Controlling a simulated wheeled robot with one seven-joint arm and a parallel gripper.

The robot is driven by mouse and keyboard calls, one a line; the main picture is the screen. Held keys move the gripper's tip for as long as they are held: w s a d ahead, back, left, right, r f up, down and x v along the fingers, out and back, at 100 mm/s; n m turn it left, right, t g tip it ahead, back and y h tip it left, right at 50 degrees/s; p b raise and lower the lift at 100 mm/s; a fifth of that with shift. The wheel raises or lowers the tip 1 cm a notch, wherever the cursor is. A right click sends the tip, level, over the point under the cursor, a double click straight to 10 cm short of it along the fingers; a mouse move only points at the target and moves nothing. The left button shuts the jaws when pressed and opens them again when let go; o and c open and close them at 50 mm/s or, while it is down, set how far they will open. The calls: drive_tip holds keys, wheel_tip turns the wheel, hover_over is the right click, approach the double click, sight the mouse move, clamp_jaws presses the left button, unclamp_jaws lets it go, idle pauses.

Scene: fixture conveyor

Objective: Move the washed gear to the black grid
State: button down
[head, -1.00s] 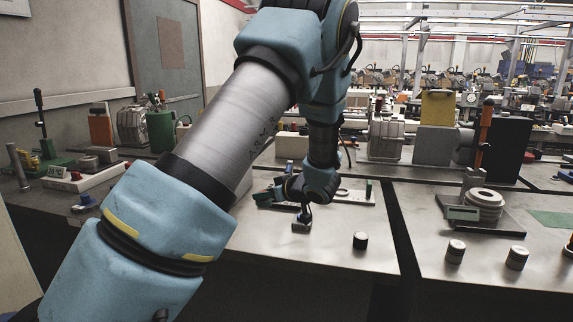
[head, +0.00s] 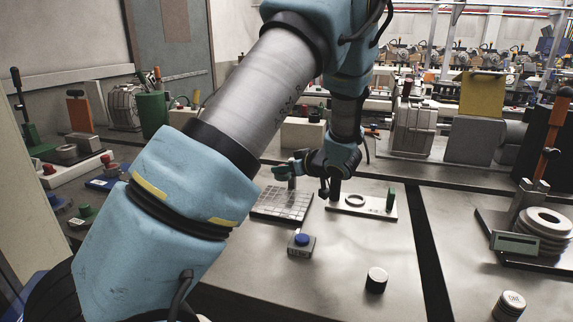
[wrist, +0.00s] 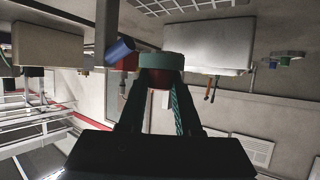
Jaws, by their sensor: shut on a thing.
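My gripper (head: 284,173) reaches left from the wrist, above the back part of the black grid (head: 268,213), which lies flat on the metal table in the head view. In the wrist view, my gripper (wrist: 161,82) is shut on a round green-and-red piece (wrist: 161,61), which I take for the gear. Its teeth and any sign of washing cannot be made out. The piece looks clear of the grid, though the exact height cannot be told. Part of a grid (wrist: 178,7) shows at the top edge of the wrist view.
Right of the grid is a white plate (head: 373,210) with a ring and green peg. A gap (head: 428,250) splits the tables. Stacked rings (head: 541,232) stand at right.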

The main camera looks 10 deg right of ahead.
sight(285, 202)
drive_tip(key=shift+s+d, duration=0.1)
drive_tip(key=shift+f, duration=0.25)
drive_tip(key=shift+f+b, duration=1.65)
drive_tip(key=shift+f, duration=1.45)
drive_tip(key=shift+f+b, duration=0.3)
drive_tip(key=shift+f, duration=0.3)
drive_tip(key=c, duration=0.5)
unclamp_jaws()
drive_tip(key=shift+s, duration=0.15)
drive_tip(key=b+v, duration=0.1)
drive_tip(key=v, duration=0.9)
drive_tip(key=shift+s+d+b, duration=0.15)
drive_tip(key=shift+s+b, duration=0.2)
